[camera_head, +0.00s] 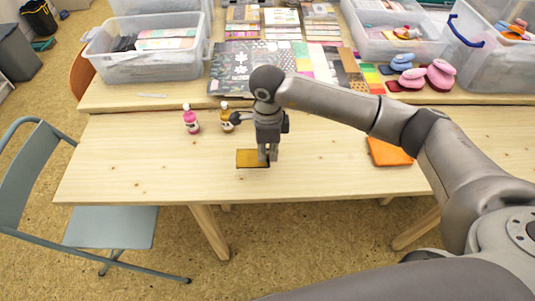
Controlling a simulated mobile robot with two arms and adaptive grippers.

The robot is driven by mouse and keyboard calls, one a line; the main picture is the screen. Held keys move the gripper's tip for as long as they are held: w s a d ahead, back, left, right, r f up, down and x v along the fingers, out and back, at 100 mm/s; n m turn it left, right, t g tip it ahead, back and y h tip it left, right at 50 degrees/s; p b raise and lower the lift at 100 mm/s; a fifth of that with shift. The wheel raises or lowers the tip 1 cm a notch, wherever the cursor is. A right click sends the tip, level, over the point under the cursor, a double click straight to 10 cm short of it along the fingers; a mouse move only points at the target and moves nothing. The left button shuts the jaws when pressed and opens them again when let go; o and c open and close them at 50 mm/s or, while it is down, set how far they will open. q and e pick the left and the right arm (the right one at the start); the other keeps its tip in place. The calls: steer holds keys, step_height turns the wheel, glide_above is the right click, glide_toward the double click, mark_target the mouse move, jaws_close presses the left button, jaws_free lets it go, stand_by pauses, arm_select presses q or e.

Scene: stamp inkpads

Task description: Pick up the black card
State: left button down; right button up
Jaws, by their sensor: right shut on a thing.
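My right gripper (268,157) points down over the front table. It is shut on the right end of a flat yellow-brown piece (248,159) with dark edges. I cannot tell whether that piece rests on the table or is just above it. No plain black card is clear to me; a large dark sheet with pale prints (228,72) lies at the back. My left gripper is not in view.
A pink bottle (191,121) and an amber bottle (225,118) stand left of my right gripper. An orange pad (389,152) lies to the right, near my arm. Clear bins (147,65) stand behind. The front table's left part is clear.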

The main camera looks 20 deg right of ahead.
steer(key=s+a+r+b, duration=0.2)
steer(key=s+a+r, duration=0.2)
steer(key=s+r, duration=0.65)
steer(key=s+d+r+n+p, duration=0.2)
steer(key=d+n+p, duration=0.3)
steer(key=n, duration=1.6)
steer(key=d, duration=0.3)
steer(key=shift+s+r, duration=0.15)
steer(key=shift+r, duration=0.25)
